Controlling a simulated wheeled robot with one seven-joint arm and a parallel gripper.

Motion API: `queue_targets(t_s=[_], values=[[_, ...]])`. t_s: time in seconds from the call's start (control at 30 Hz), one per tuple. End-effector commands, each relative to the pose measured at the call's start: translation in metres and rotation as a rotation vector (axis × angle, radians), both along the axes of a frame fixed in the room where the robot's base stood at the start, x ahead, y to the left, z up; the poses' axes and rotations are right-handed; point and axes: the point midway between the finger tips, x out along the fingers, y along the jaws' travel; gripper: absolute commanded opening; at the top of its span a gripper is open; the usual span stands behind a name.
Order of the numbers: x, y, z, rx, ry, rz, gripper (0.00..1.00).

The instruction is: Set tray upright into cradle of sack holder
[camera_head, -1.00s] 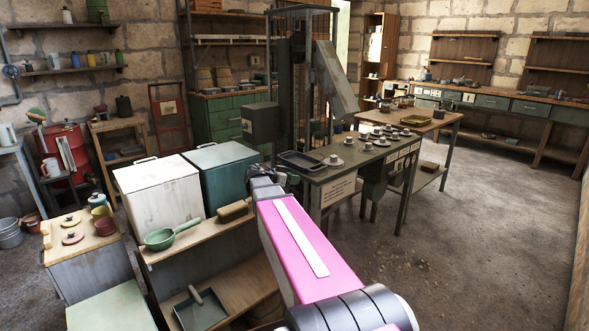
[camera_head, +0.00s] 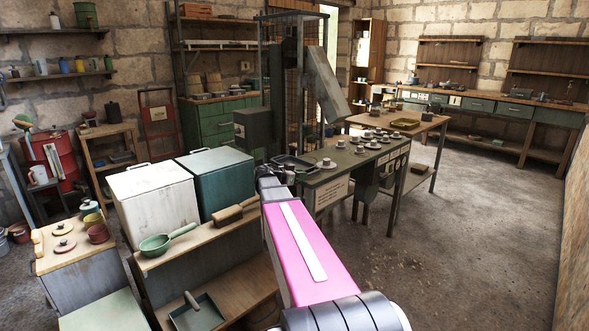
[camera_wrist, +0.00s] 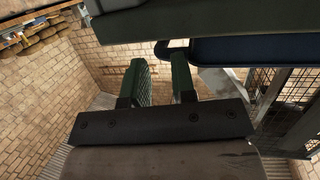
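A dark shallow tray (camera_head: 294,163) lies flat on the near left end of the dark table, just beyond my gripper (camera_head: 268,176). In the wrist view a dark blue rim with a looped end (camera_wrist: 250,50) passes close above my fingertips; it may be this tray. My gripper's two green-padded fingers (camera_wrist: 160,72) are apart, and I see nothing clamped between them. No cradle is clearly visible.
Several cups on saucers (camera_head: 365,142) stand on the dark table (camera_head: 325,180) right of the tray. A white bin (camera_head: 153,200) and a teal bin (camera_head: 218,180) stand left of my arm. The floor at right (camera_head: 460,240) is clear.

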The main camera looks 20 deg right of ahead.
Motion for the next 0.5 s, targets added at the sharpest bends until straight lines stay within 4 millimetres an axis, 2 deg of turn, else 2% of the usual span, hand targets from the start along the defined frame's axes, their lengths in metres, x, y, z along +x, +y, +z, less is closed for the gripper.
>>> queue_targets(t_s=[0.1, 0.2, 0.47, 0.5], values=[[0.004, -0.019, -0.002, 0.000, 0.001, -0.003, 0.24], [0.006, -0.030, -0.005, 0.000, 0.001, -0.002, 0.24], [0.005, -0.034, -0.006, 0.000, 0.001, -0.001, 0.24], [0.005, -0.034, -0.006, 0.000, 0.001, -0.001, 0.15]])
